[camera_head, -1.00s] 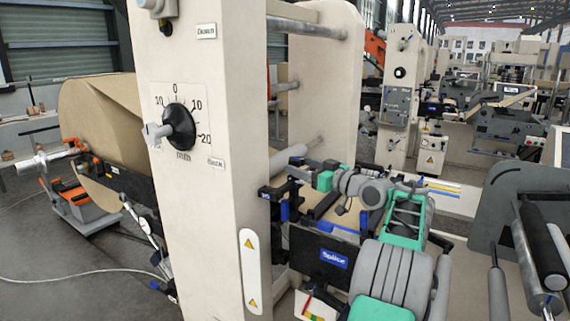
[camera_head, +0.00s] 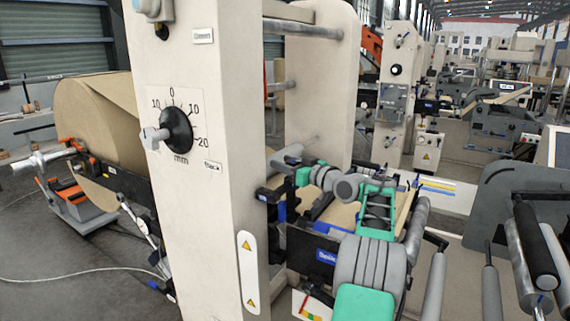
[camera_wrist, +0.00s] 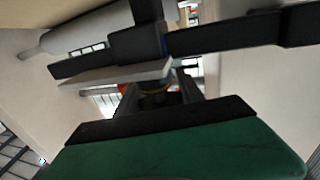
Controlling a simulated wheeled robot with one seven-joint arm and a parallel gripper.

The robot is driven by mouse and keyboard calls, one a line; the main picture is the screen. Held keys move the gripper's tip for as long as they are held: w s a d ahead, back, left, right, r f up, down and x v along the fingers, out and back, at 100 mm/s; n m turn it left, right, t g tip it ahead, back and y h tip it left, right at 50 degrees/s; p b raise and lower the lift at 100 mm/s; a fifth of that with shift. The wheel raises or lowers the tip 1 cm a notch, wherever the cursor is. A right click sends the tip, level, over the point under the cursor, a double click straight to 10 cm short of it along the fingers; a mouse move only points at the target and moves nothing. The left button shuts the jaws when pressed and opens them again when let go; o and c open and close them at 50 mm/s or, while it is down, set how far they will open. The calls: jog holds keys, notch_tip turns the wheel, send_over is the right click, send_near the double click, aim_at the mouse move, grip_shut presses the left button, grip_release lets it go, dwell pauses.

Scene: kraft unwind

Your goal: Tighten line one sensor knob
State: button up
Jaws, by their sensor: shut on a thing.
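My green and grey arm reaches up and left to the cream post in the head view. My gripper (camera_head: 280,184) is beside the post's right side, among black bars. The knob is mostly hidden by the dark fingers and a pale flat plate (camera_wrist: 115,75). I cannot tell how far it is turned. A separate large black dial knob (camera_head: 177,130) with a millimetre scale is on the post's front.
The cream post (camera_head: 215,230) stands close on the left of my gripper. A dark bar (camera_wrist: 240,35) crosses just beyond the fingers in the wrist view. A brown paper roll (camera_head: 95,120) is behind the post. Rollers (camera_head: 535,250) stand at the right.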

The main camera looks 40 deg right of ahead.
jog(key=c, duration=0.7)
jog(key=shift+f+h+b, duration=0.1)
jog(key=shift+h+b, duration=0.2)
jog(key=shift+b, duration=0.2)
